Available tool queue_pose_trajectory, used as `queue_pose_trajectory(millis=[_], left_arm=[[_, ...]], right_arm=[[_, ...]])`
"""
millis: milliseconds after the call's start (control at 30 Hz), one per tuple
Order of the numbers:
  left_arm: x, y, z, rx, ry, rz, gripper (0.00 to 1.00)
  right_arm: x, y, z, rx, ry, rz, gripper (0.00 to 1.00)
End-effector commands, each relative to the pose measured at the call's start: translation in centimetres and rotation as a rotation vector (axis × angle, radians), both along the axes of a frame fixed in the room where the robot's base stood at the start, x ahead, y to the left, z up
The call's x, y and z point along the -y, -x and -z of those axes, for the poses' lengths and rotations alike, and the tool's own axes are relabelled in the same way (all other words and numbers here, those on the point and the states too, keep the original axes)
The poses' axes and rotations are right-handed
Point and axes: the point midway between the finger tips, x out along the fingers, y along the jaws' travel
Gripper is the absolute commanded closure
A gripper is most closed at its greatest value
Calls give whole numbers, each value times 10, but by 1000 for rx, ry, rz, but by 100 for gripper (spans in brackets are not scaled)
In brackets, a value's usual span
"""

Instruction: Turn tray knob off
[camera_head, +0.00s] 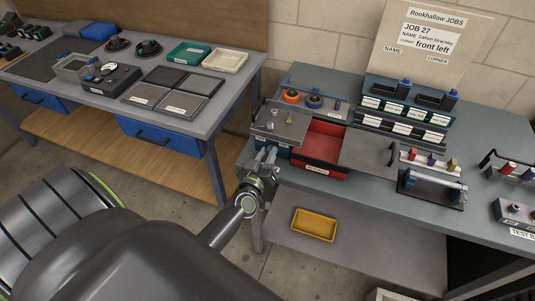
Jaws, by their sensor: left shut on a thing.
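My left gripper (266,157) reaches in from the lower left, up to the front of a grey-topped unit (262,128) at the left end of the right bench. Its fingers are shut on a small part at the front, which looks to be the tray knob; the fingers hide most of it. Small upright knobs stand on the unit's grey top. Beside it to the right is an open red tray (322,146) with a pale label on its front. A grey sliding cover (368,152) with a dark handle lies right of the red tray. My right gripper is out of view.
Orange and blue round parts (291,96) sit behind the unit. Labelled dark racks (403,115) and a job board (432,45) stand at the back. A yellow tray (314,225) lies on the lower shelf. Another bench (215,115) with trays stands left; open floor lies between.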

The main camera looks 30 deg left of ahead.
Motion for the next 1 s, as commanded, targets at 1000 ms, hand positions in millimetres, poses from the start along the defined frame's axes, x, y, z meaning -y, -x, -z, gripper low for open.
queue_pose_trajectory(millis=[1000], left_arm=[[-3, 1, 5, 212, 890, -1, 99]], right_arm=[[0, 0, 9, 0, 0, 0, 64]])
